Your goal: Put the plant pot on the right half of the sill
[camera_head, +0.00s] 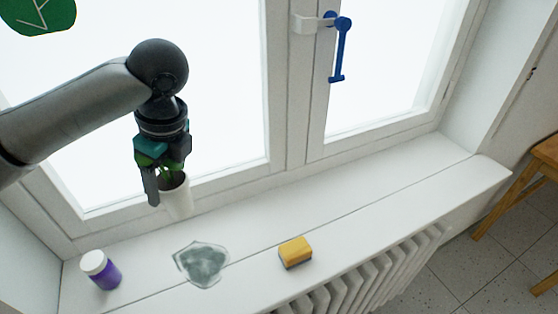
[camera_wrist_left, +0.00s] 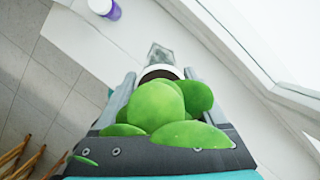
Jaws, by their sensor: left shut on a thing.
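The plant pot (camera_head: 178,198) is white with a green plant and dark soil. My left gripper (camera_head: 168,182) is shut on it and holds it upright, apparently above the left part of the sill. In the left wrist view the plant's round green leaves (camera_wrist_left: 165,105) fill the space between the fingers, and only a strip of the pot's rim (camera_wrist_left: 160,70) shows. The white sill (camera_head: 375,195) runs under the window, and its right half is bare. My right gripper is in neither view.
On the sill stand a purple jar with a white lid (camera_head: 101,269), a grey-green crumpled cloth (camera_head: 202,264) and a yellow sponge (camera_head: 295,252) near the middle front edge. A blue window handle (camera_head: 341,48) sticks out above. A radiator (camera_head: 375,270) is below, and a wooden stool (camera_head: 520,190) stands at right.

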